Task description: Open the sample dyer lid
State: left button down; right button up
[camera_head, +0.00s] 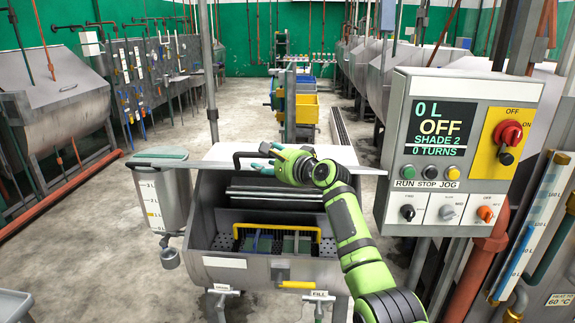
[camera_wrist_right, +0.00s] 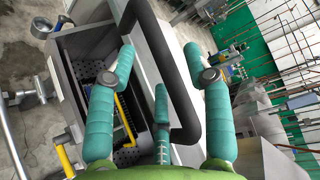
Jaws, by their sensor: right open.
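The sample dyer (camera_head: 265,270) stands in the middle of the head view. Its grey lid (camera_head: 340,154) shows as a flat panel at the top rear, and the front opening below it is uncovered. My right gripper (camera_head: 268,158) has teal fingers and is at the handle. In the wrist view its fingers (camera_wrist_right: 160,60) are spread, with the bar passing between them. Contact cannot be told. My left gripper is out of view.
Inside the opening is a perforated drum with a yellow bar (camera_head: 280,227). A control panel (camera_head: 450,150) reading OFF stands close on the right. A measuring tank (camera_head: 160,195) is at the left. Floor (camera_head: 110,240) on the left is clear.

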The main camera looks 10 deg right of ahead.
jog(key=v, duration=1)
jog(key=shift+s+r, duration=0.1)
jog(key=shift+s, duration=0.05)
notch_tip(320, 180, down, 31)
jog(key=s+d+n+g+h+b, duration=0.2)
jog(key=g+h, duration=0.1)
jog(key=h, duration=0.1)
jog(key=s+f+n+g+h+b, duration=0.1)
jog(key=s+f, duration=0.3)
jog(key=f, duration=0.4)
jog(key=s+d+f+n+g, duration=0.1)
jog(key=s+f, duration=0.3)
jog(key=f, duration=0.3)
jog(key=s+f+n+g+h+b, duration=0.15)
jog(key=s+f, duration=0.25)
jog(key=f, duration=0.4)
jog(key=s+d+f+n+g, duration=0.1)
jog(key=s+f+n+g, duration=0.3)
jog(key=s+f, duration=1.35)
jog(key=s+f+n+g+b, duration=0.1)
jog(key=s+f+n, duration=0.2)
jog(key=s, duration=1.2)
jog(key=s+f+n+g+h+b, duration=0.1)
jog(key=s+f+n, duration=0.3)
jog(key=s, duration=1.1)
jog(key=shift+s+d+f+g, duration=0.2)
jog(key=shift+d+f+g, duration=0.25)
jog(key=shift+f, duration=0.25)
